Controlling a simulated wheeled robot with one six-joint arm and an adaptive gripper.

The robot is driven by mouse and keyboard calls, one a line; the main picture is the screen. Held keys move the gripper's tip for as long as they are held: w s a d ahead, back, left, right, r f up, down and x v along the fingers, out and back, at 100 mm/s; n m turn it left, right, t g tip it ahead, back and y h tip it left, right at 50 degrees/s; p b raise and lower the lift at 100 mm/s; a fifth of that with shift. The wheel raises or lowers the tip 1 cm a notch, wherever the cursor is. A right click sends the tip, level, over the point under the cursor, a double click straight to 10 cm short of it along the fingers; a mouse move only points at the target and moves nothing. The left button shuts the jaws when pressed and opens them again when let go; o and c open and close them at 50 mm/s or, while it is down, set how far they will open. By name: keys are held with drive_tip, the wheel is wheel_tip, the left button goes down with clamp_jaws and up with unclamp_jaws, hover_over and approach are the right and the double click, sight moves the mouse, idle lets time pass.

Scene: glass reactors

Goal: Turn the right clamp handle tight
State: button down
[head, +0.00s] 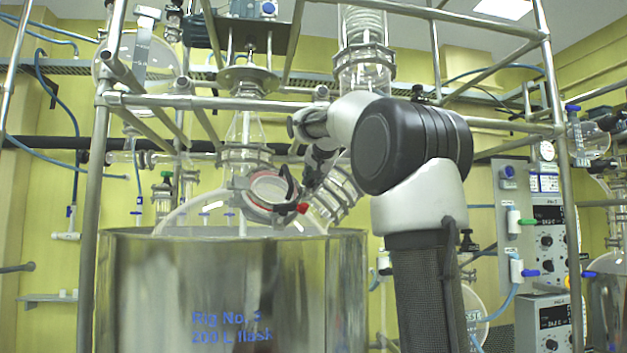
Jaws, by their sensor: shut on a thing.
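A round glass port (273,188) with a grey clamp ring stands tilted above the rim of the large steel vessel. The right clamp handle (303,208) shows as a small red piece at the lower right side of the ring. My gripper (298,195), dark and small in the head view, reaches down from the upper right to this side of the port. It is shut on the right clamp handle. The fingers and part of the handle cover each other, so the exact grip and the handle's angle are hard to see.
The steel vessel (150,290) with blue lettering fills the lower middle. Metal frame tubes (88,220) surround the glassware. A glass coil condenser (335,200) stands close behind my gripper. Control boxes (548,255) with knobs and blue hoses are at the right.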

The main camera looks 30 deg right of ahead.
drive_tip(key=c, duration=1.5)
unclamp_jaws()
drive_tip(key=shift+o, duration=0.2)
drive_tip(key=shift+s, duration=0.1)
drive_tip(key=v, duration=1.1)
drive_tip(key=shift+s+r, duration=0.25)
drive_tip(key=shift+s, duration=0.05)
drive_tip(key=shift+a, duration=0.15)
drive_tip(key=s+a+f+n+g+y, duration=0.1)
drive_tip(key=s+a+f+n+g, duration=0.1)
drive_tip(key=s+f, duration=0.7)
drive_tip(key=s+a+f+n+g+y, duration=0.1)
drive_tip(key=s+a+f+n+g, duration=0.2)
drive_tip(key=s+f, duration=0.6)
drive_tip(key=s+a+f+n+g+y, duration=0.2)
drive_tip(key=s+a+f+n, duration=0.3)
drive_tip(key=f, duration=2.2)
drive_tip(key=s+g, duration=0.1)
drive_tip(key=s, duration=0.3)
drive_tip(key=shift+s+a+n, duration=0.25)
drive_tip(key=shift+a+n, duration=0.1)
drive_tip(key=shift+n, duration=0.05)
